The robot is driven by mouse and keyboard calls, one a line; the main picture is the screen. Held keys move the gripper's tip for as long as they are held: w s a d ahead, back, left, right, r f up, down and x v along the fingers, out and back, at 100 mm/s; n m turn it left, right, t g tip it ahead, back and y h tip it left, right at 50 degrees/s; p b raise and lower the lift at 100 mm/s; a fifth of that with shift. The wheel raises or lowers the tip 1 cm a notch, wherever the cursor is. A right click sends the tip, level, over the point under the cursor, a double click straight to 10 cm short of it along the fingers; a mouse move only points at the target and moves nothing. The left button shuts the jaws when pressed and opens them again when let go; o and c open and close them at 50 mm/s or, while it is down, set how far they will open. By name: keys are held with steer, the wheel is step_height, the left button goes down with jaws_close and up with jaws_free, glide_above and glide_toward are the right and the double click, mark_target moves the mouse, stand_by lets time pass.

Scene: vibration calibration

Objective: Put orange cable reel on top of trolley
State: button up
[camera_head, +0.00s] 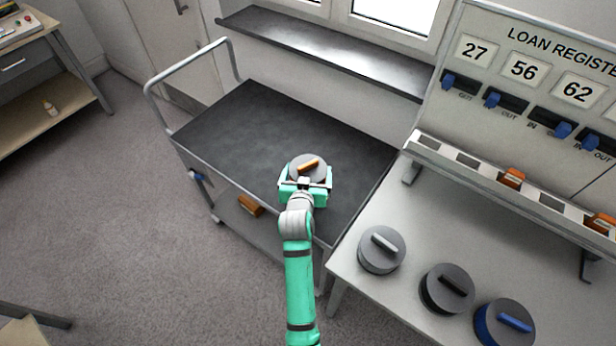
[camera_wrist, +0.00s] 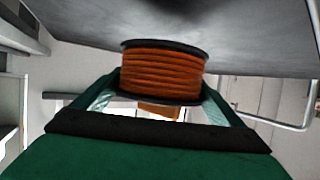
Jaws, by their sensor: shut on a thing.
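The orange cable reel (camera_head: 308,168) has dark grey discs and an orange handle; its wound orange cable shows in the wrist view (camera_wrist: 160,72). My gripper (camera_head: 305,183) is shut on the reel, with a finger at each side of it. The reel is over the right part of the dark top of the trolley (camera_head: 250,118), handle upward in the head view. In the wrist view the trolley top (camera_wrist: 250,45) lies beyond the reel, with a dark shadow on it. I cannot tell whether the reel touches the trolley top.
A light table (camera_head: 375,290) at right holds a grey reel (camera_head: 381,250), a black reel (camera_head: 447,289) and a blue reel (camera_head: 504,323). The loan register board (camera_head: 520,85) stands behind it. An orange-brown object (camera_head: 250,205) lies on the trolley's lower shelf. The trolley top's left is clear.

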steer(key=shift+w+f, duration=0.25)
steer(key=shift+w, duration=0.05)
steer(key=shift+w+f, duration=0.1)
steer(key=shift+f, duration=1.55)
steer(key=shift+f, duration=0.15)
steer(key=o, duration=1.1)
steer(key=shift+f, duration=0.1)
steer(key=shift+o, duration=0.5)
